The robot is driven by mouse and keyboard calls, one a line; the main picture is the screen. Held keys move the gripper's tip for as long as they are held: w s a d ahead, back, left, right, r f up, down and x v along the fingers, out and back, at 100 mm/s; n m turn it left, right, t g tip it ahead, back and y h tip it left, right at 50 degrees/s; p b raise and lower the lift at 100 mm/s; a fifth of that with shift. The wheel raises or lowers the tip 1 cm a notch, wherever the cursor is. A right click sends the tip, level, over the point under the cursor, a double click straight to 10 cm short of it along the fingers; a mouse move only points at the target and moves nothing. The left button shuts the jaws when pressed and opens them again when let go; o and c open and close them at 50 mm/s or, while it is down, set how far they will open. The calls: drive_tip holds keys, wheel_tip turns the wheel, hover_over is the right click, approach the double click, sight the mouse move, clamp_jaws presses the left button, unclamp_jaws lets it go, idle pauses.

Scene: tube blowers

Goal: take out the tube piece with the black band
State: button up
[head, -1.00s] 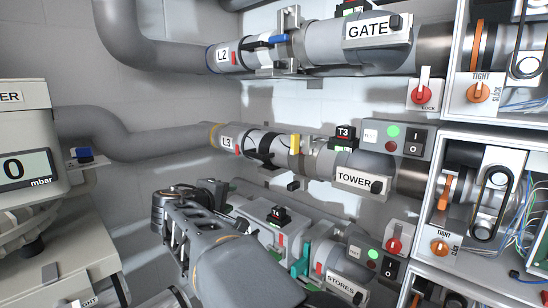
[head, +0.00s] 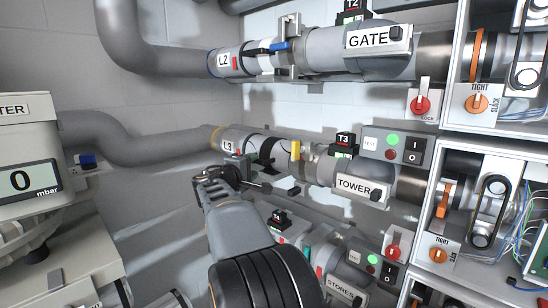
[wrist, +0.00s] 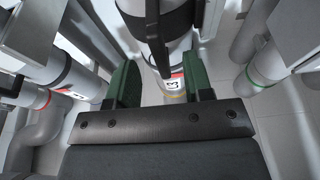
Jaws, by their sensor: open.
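In the wrist view the black band (wrist: 152,25) crosses the tube at the top, and the L3 label (wrist: 169,88) shows between my fingers. My gripper (wrist: 160,80) is open, with a green finger on either side of the tube. In the head view my gripper (head: 250,172) is at the lower front of this piece and partly hides it. I cannot tell whether the fingers touch it.
The STORES unit (head: 343,290) is below. A pressure meter (head: 22,180) reading 0 stands at left.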

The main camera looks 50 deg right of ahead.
sight(258, 162)
drive_tip(key=p+x, duration=0.1)
drive_tip(key=x, duration=0.2)
drive_tip(key=shift+s+d+r+p, duration=0.15)
drive_tip(key=shift+d+p, duration=0.2)
drive_tip(key=shift+d, duration=0.65)
clamp_jaws()
